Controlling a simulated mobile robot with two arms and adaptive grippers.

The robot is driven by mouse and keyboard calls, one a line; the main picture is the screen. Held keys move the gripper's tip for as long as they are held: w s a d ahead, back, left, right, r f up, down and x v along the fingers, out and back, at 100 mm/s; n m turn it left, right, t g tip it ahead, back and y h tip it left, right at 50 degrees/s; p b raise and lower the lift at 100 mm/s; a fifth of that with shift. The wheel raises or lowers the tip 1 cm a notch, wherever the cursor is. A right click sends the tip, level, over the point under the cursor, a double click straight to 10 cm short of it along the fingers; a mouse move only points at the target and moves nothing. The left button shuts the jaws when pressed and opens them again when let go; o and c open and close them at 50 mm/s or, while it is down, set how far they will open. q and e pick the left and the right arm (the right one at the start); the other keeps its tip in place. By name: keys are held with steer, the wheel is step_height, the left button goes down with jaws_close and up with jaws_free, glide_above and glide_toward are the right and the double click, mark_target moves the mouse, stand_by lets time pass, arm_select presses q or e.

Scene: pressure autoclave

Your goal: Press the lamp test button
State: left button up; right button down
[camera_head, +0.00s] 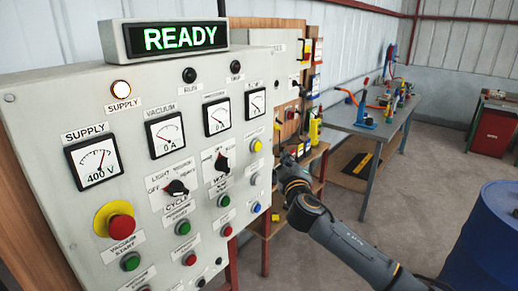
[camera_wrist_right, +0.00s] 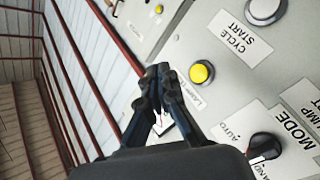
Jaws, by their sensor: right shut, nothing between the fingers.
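In the right wrist view a yellow round button (camera_wrist_right: 201,73) sits on a grey panel, with a partly hidden label beside it that I cannot fully read. My right gripper (camera_wrist_right: 163,76) is shut and empty. Its fingertips appear just left of the yellow button in that view, and I see no clear contact. In the head view a yellow button (camera_head: 256,146) shows near the right edge of the main panel; I cannot tell if it is the same one. My right arm reaches in beside that edge, its fingers not clear there. My left gripper is not in view.
The main panel (camera_head: 50,118) carries gauges, selector knobs, several buttons and a lit READY display (camera_head: 180,38). In the wrist view a CYCLE START button (camera_wrist_right: 265,10) and a black MODE knob (camera_wrist_right: 266,146) are close by. A blue drum (camera_head: 485,240) stands at right.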

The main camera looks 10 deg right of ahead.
mark_target(257, 147)
steer(key=w+a+b, duration=0.2)
steer(key=w+a, duration=0.2)
steer(key=w, duration=0.1)
steer(key=shift+w+a, duration=0.15)
steer(key=shift+w, duration=0.1)
steer(key=shift+b, duration=0.35)
stand_by(1.0)
steer(key=shift+w+a, duration=0.3)
steer(key=shift+w+a+b, duration=0.25)
steer(key=shift+w+b, duration=0.1)
steer(key=shift+b, duration=0.3)
stand_by(0.5)
steer(key=shift+s+r, duration=0.1)
steer(key=shift+s+d+p, duration=0.35)
steer(key=shift+s+d, duration=0.15)
steer(key=shift+s, duration=0.1)
